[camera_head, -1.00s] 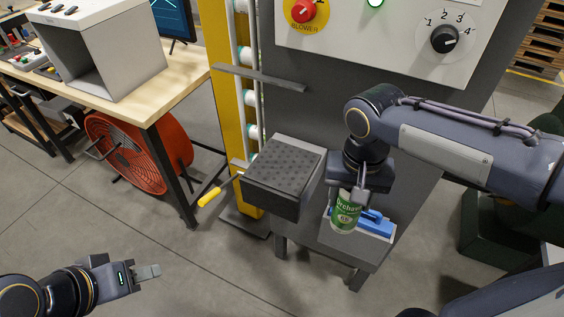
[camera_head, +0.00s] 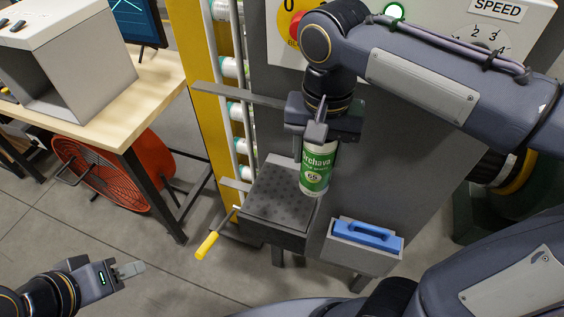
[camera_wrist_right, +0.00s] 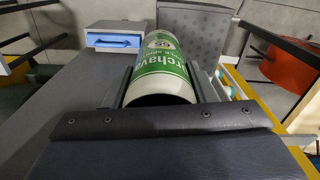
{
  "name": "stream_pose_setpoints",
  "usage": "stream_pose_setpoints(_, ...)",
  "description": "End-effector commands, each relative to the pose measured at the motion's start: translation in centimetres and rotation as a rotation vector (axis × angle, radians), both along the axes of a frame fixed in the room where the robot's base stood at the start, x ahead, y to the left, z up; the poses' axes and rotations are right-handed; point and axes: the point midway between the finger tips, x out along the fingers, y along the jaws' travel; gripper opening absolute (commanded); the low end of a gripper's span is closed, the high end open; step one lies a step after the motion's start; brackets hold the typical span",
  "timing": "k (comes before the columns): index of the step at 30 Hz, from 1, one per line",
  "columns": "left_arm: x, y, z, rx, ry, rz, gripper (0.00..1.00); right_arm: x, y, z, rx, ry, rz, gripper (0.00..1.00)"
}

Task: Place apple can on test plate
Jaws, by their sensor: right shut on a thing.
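The green and white can (camera_head: 317,168) is held upright by my right gripper (camera_head: 318,135), near the right edge of the dark dotted plate (camera_head: 276,197). I cannot tell from the head view how high it is above the plate. In the right wrist view the can (camera_wrist_right: 165,72) lies between the two fingers, and the dotted plate (camera_wrist_right: 195,24) shows beyond it.
A grey holder with a blue-handled block (camera_head: 366,235) is right of the plate. A yellow-handled lever (camera_head: 207,245) sticks out at its left. A column of cans (camera_head: 235,110) and a metal bar (camera_head: 238,96) stand behind. A wooden bench (camera_head: 110,110) with an orange fan (camera_head: 110,170) is left.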

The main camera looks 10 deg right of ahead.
Motion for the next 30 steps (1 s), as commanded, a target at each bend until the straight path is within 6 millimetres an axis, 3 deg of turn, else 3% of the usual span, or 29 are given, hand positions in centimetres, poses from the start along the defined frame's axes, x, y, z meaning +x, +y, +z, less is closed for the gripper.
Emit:
stream_pose_setpoints(4,0.0,0.0,1.1,0.000,0.000,0.000,0.36,3.1,1.9,-1.8,-0.004,0.006,0.001,0.30)
stream_pose_setpoints(12,0.0,0.0,1.6,0.000,0.000,0.000,0.36,5.9,3.5,-5.9,-0.001,0.002,-0.001,0.30)
stream_pose_setpoints(17,0.0,0.0,1.8,0.000,0.000,0.000,0.36,6.5,3.9,-6.8,-0.001,0.002,0.000,0.30)
stream_pose_setpoints(24,0.0,0.0,2.0,0.000,0.000,0.000,0.36,6.8,4.2,-10.1,-0.001,0.003,0.000,0.30)
stream_pose_setpoints(30,0.0,0.0,2.0,0.000,0.000,0.000,0.36,6.9,4.2,-10.4,0.000,-0.001,-0.001,0.30)
